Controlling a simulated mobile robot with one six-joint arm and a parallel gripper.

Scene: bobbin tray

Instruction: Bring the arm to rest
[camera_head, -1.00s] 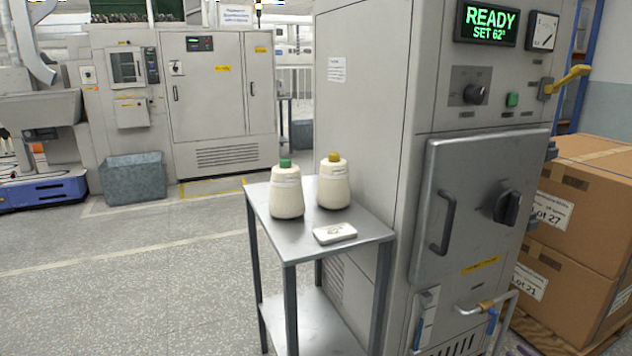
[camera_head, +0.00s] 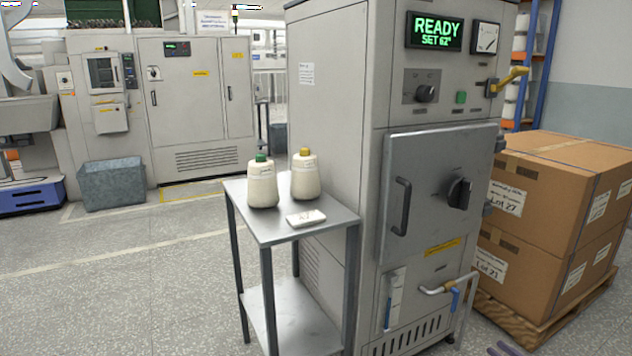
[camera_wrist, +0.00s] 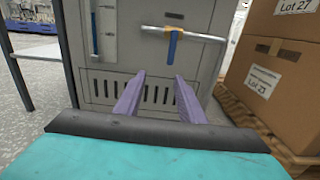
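My gripper (camera_wrist: 159,78) shows in the wrist view as two purple fingers reaching forward with a clear gap between them. It is open, with nothing between the fingers. The fingers point toward the lower front of the grey cabinet (camera_wrist: 208,20), at its vent slots; they seem apart from it. In the head view, part of my gripper (camera_head: 500,343) shows at the bottom edge, right of centre, in front of the cabinet (camera_head: 335,100) and the boxes. The rest of my arm is out of that view.
A metal side table (camera_head: 270,229) holds two cream bobbins, one green-topped (camera_head: 262,185), one yellow-topped (camera_head: 306,175), and a white block (camera_head: 306,218). The cabinet's door (camera_head: 440,185) is shut; its display (camera_head: 434,32) reads READY. Cartons (camera_head: 560,180) stand on a pallet at right.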

